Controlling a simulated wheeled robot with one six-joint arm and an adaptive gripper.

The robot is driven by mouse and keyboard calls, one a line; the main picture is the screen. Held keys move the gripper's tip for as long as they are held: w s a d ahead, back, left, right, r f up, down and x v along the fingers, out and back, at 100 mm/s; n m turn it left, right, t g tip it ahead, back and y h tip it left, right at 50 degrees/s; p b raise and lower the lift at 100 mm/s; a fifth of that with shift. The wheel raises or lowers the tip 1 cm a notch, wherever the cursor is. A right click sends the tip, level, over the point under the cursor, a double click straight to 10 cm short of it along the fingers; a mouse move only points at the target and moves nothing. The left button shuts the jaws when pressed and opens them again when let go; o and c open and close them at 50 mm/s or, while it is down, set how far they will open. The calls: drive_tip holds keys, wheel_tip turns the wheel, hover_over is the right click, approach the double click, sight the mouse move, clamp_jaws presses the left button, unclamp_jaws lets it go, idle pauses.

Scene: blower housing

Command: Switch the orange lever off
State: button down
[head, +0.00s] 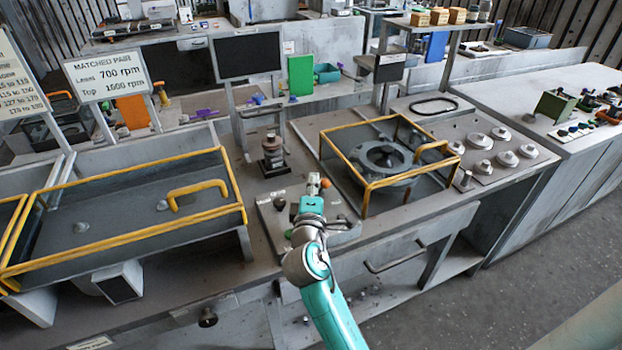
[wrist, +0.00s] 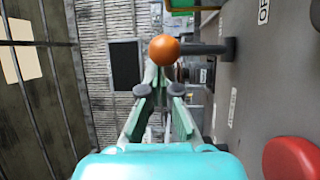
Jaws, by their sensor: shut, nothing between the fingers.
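The orange lever has a round orange knob (wrist: 164,49) on a dark shaft (wrist: 205,48), which runs right to a pivot on a grey panel in the wrist view. In the head view a small orange ball (head: 325,183) shows beside my gripper (head: 313,190), over the control box (head: 275,222). In the wrist view my gripper (wrist: 160,84) is shut and empty. Its fingers point at the knob, which appears just past the tips. I cannot tell whether they touch. A label starting "OF" (wrist: 263,11) is on the panel at upper right, partly cut off.
A red button (wrist: 290,158) sits on the panel at lower right in the wrist view. A yellow-framed guard (head: 367,182) over a round housing stands just right of my gripper. Another yellow-framed cover (head: 120,236) is at left. A dark cylindrical fitting (head: 272,152) stands behind.

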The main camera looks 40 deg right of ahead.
drive_tip(key=v, duration=1.2)
drive_tip(key=shift+s, duration=0.1)
idle(0.4)
